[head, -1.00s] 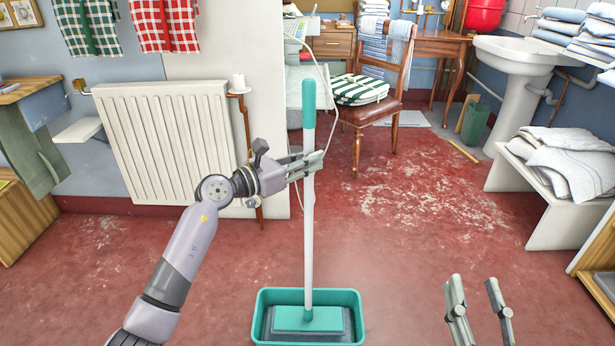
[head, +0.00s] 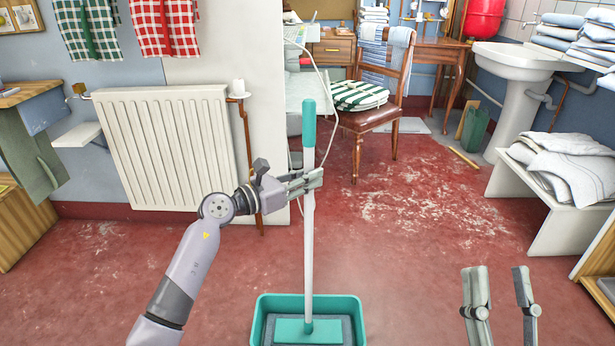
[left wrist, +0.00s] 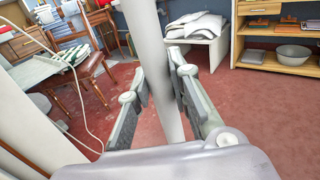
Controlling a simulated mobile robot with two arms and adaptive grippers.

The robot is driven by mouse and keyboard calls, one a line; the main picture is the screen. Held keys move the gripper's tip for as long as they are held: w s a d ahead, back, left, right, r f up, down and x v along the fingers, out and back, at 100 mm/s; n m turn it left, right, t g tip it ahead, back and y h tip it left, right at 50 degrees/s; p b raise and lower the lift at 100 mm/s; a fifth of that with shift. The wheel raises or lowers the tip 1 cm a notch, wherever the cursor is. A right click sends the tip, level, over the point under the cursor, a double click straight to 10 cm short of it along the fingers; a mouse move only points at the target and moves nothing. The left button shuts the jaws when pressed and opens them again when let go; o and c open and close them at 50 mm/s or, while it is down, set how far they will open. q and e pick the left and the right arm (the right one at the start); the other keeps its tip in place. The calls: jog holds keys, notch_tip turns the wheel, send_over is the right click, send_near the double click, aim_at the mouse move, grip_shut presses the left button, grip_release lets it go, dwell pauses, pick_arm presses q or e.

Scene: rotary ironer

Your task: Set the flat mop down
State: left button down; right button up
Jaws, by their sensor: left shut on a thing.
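The flat mop (head: 308,240) stands nearly upright, with a white pole, a teal grip at the top and a teal flat head at the bottom. Its head is inside a teal rectangular tub (head: 359,312) on the floor; the tub's near edge is cut off by the frame. My left gripper (head: 312,182) is shut on the pole below the teal grip. In the left wrist view the pole (left wrist: 158,70) passes between the fingers. My right gripper (head: 499,285) is open and empty, low at the right, with a clear gap between its fingers.
A white radiator (head: 170,150) is on the wall behind my left arm. A wooden chair (head: 375,122) with a striped cushion stands behind the mop. A white bench (head: 565,205) with folded cloth is at the right. The red floor (head: 410,250) around the tub is mostly clear.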

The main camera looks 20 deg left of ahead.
pick_arm(q)
jog(key=c, duration=1.5)
grip_release()
jog(key=shift+o, duration=0.2)
